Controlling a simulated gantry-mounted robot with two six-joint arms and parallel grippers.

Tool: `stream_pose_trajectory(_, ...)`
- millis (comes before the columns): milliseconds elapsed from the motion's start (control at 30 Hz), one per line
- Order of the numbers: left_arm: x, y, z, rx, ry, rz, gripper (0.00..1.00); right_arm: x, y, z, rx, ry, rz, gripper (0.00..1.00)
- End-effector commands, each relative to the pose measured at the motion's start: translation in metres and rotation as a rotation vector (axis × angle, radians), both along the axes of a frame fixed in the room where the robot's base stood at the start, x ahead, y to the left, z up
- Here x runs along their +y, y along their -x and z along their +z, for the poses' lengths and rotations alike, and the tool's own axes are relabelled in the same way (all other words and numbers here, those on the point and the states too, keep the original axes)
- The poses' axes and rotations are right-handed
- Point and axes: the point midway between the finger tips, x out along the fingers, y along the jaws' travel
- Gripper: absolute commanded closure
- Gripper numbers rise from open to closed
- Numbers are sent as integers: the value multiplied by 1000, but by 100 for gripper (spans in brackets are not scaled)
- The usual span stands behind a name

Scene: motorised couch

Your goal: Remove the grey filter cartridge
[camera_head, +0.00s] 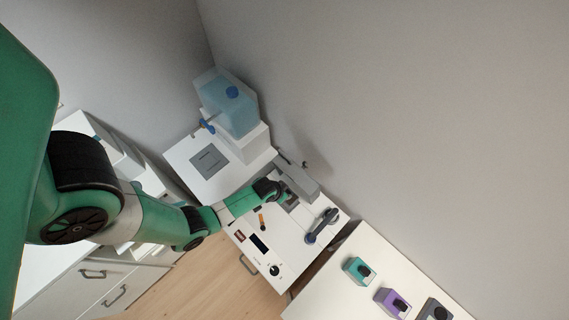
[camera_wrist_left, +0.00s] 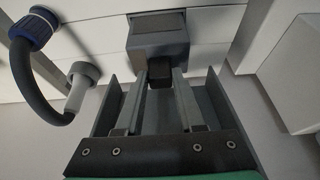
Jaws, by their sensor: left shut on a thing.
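A grey filter cartridge (camera_wrist_left: 160,38) with a black knob (camera_wrist_left: 159,73) shows at the top middle of the left wrist view, against white panels. My left gripper (camera_wrist_left: 160,88) is shut on the black knob. In the head view my left gripper (camera_head: 287,196) is at the white machine (camera_head: 285,237), beside a long grey part (camera_head: 298,178). There my arm and gripper hide the held cartridge. Whether the cartridge is seated or partly out cannot be told. My right gripper is not in view.
A dark hose with a blue collar (camera_wrist_left: 33,30) curves close left of the gripper; it also shows in the head view (camera_head: 323,225). Teal (camera_head: 358,270), purple (camera_head: 392,302) and dark grey (camera_head: 434,311) cartridges stand on the right-hand surface. A blue water tank (camera_head: 230,103) stands behind.

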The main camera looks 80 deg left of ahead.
Motion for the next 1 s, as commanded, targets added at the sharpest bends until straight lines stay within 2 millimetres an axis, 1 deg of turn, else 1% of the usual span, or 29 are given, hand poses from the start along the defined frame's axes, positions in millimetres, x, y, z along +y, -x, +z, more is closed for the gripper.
stream_pose_trajectory(33, 0, -1, 4, -2, -1, 0, 100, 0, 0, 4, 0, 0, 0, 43)
stream_pose_trajectory(1000, 0, -1, 38, -2, -1, 0, 100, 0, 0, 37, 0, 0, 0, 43)
